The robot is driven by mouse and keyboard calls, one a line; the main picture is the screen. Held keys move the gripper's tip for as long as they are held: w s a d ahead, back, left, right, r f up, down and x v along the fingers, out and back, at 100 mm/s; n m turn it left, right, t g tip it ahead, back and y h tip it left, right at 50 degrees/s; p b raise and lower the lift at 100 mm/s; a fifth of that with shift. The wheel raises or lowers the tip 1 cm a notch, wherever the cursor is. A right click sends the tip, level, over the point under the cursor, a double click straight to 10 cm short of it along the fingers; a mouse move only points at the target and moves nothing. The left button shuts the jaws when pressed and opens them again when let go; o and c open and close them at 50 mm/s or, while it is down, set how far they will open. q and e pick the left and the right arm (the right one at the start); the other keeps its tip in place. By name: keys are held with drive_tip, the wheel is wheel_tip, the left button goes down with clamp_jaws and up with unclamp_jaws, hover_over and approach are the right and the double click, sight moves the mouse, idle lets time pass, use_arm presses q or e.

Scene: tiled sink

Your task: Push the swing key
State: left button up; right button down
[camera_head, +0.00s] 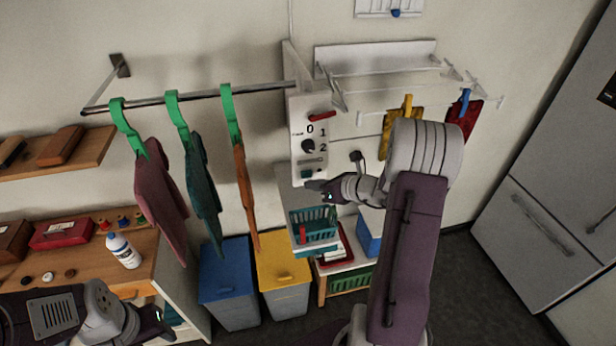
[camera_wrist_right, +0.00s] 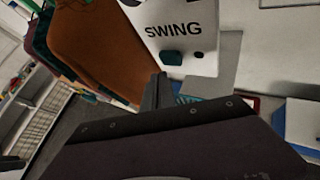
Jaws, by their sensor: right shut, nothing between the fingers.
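The white control panel (camera_head: 309,130) stands upright below the right end of the rail. The swing key (camera_wrist_right: 172,57) is a small teal button under the word SWING in the right wrist view. It also shows low on the panel (camera_head: 307,173) in the head view. My right gripper (camera_head: 312,185) is shut and empty, with its tips just below the key in the head view. In the wrist view its dark fingers (camera_wrist_right: 156,92) end below the key; whether they touch the panel cannot be told. My left gripper (camera_head: 158,318) is low at the left, over the bench edge, its jaws unclear.
Garments (camera_head: 160,195) hang from green clips on the rail (camera_head: 200,96), left of the panel. A teal basket (camera_head: 313,226) stands below my right gripper. Blue (camera_head: 226,270) and yellow (camera_head: 283,265) bins stand on the floor.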

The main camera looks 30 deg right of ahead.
drive_tip(key=shift+w, duration=0.1)
drive_tip(key=shift+w+d, duration=0.1)
drive_tip(key=shift+w, duration=0.25)
drive_tip(key=shift+w+d, duration=0.1)
drive_tip(key=shift+w, duration=0.4)
idle(0.5)
drive_tip(key=shift+s+a+b, duration=0.25)
drive_tip(key=shift+s+b, duration=0.1)
drive_tip(key=shift+s, duration=0.65)
